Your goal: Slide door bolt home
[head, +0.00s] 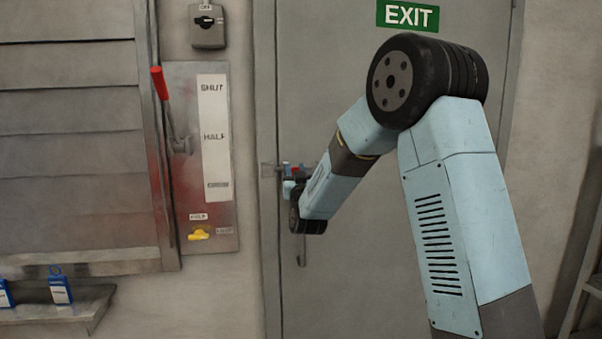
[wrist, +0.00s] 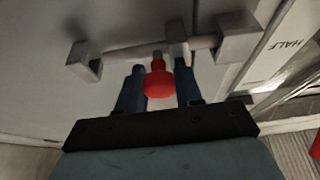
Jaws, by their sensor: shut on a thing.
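The door bolt is a pale grey bar (wrist: 136,50) on the grey door (head: 340,60), carried by metal brackets. In the wrist view, one bracket (wrist: 86,62) is at the left, one (wrist: 178,42) near the middle and a larger block (wrist: 238,38) at the right. The bar seems to reach towards the right block; I cannot tell whether its tip is inside. My gripper (wrist: 160,70) has its two blue fingers closed around the bolt's red knob (wrist: 158,82). In the head view the red knob (head: 296,169) is small, and my wrist partly hides the bolt.
A grey panel (head: 222,225) with a red-handled lever (head: 161,84), a SHUT/HALF scale and a yellow knob (head: 199,234) is left of the door. A switch box (head: 208,26) is above. A shelf (head: 75,308) with blue tags is lower left. A door handle (head: 301,252) hangs below.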

